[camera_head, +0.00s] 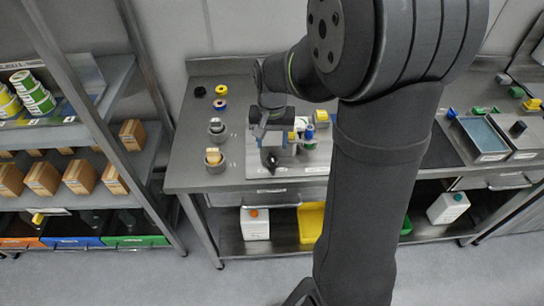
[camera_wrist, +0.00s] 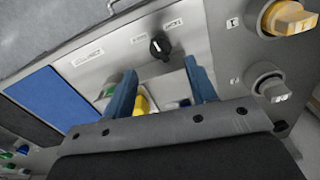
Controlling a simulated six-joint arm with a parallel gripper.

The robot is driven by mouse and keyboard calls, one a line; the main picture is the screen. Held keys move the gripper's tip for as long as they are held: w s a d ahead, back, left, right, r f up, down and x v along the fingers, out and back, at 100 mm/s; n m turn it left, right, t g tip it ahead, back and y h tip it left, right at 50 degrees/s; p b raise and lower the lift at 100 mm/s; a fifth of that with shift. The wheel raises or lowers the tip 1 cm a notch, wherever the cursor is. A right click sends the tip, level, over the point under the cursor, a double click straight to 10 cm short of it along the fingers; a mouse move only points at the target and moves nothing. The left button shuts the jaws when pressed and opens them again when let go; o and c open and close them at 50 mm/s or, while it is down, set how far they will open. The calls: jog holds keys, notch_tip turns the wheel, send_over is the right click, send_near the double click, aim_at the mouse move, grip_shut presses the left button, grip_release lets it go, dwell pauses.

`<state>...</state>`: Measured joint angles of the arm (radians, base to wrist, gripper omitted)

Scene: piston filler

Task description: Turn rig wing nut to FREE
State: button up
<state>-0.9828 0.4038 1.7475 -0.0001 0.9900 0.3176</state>
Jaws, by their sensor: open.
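A black knob (camera_wrist: 160,46), which looks like the rig wing nut, sits on a grey metal panel (camera_wrist: 215,30) in the wrist view. A small white mark shows on it. Printed labels lie beside it, too small to read surely, so I cannot tell which setting it is at. In the head view a dark knob (camera_head: 271,160) shows just below my gripper (camera_head: 270,122). In the wrist view my gripper (camera_wrist: 160,90) has its two blue fingers apart, nothing held between them. The knob lies beyond the fingertips, apart from them. My arm hides part of the bench in the head view.
A yellow-topped knob (camera_wrist: 290,18) and a pale-topped one (camera_wrist: 272,87) stand at the right in the wrist view. A yellow part (camera_wrist: 142,104) shows behind the fingers. A blue panel (camera_wrist: 57,97) lies left. Shelves with boxes (camera_head: 82,177) stand left of the bench.

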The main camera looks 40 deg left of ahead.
aim_at(272, 159)
notch_tip(272, 159, down, 8)
jog(key=shift+r, duration=0.25)
jog(key=c, duration=1)
jog(key=shift+n, duration=0.4)
jog(key=n, duration=0.2)
jog(key=shift+n, duration=2.2)
